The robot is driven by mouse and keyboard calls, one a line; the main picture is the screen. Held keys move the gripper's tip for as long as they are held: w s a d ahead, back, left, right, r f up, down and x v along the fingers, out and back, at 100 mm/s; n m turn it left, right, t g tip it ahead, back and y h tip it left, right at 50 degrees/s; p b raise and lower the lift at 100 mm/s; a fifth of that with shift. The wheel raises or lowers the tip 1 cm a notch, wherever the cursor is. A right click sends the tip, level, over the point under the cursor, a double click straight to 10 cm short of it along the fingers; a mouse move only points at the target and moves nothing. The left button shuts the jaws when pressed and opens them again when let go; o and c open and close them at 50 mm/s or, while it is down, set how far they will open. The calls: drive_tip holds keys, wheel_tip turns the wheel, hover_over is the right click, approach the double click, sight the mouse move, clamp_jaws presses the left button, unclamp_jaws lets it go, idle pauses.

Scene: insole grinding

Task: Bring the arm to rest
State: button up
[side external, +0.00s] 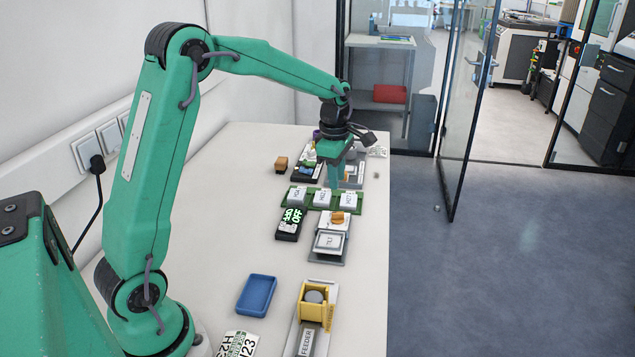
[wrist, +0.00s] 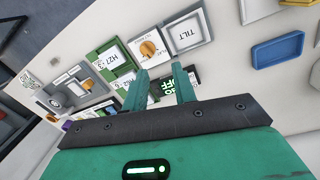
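My green gripper (side external: 346,181) is at the end of my outstretched arm, over the far part of the white table (side external: 215,230). In the wrist view its two fingers (wrist: 160,70) stand apart with nothing held between them. In the side external view the fingers point down just above or behind the green board (side external: 310,206) with labelled white blocks. I cannot tell whether they touch anything. The wrist view shows the black display (wrist: 165,92) with green characters partly hidden behind the fingers.
A TILT plate (side external: 328,242) and orange knob (side external: 338,217) sit in front of the green board. A blue tray (side external: 257,295) and yellow feeder (side external: 315,303) are nearer.

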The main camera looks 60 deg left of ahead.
drive_tip(key=s+d+r+m+t, duration=0.1)
drive_tip(key=s+d+r+m, duration=0.1)
drive_tip(key=s+m, duration=0.6)
drive_tip(key=s+d+r+m+t, duration=0.2)
drive_tip(key=s+d+m, duration=0.3)
drive_tip(key=s+m, duration=0.3)
drive_tip(key=s+d+r+m+t, duration=0.1)
drive_tip(key=s+d+r+m, duration=0.3)
drive_tip(key=s+m, duration=0.4)
drive_tip(key=shift+s+t, duration=0.3)
drive_tip(key=shift+s, duration=0.2)
drive_tip(key=shift+r, duration=0.1)
